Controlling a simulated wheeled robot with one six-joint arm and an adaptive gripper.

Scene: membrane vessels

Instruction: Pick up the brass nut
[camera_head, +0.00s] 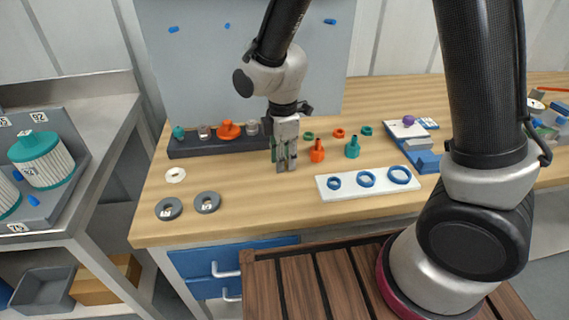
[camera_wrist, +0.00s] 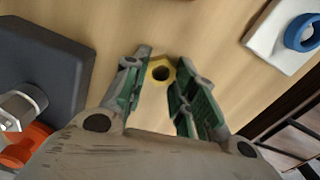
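The brass nut (camera_wrist: 160,82) is a small yellow hexagonal ring with a dark hole. It lies flat on the wooden bench top (camera_wrist: 190,25) in the wrist view. My gripper (camera_wrist: 157,69) is open, with one green-and-grey finger to the left of the nut and one to the right. No clear contact shows between nut and fingers. In the head view my gripper (camera_head: 285,164) points down over the bench, and the nut does not show there; the gripper seems to hide it.
A dark rack (camera_head: 200,148) with several fittings stands behind and left. Orange (camera_head: 317,151) and teal (camera_head: 352,148) fittings stand to the right. A white board (camera_head: 350,190) with blue rings lies at front right. Grey rings (camera_head: 207,203) lie front left. Bench between is clear.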

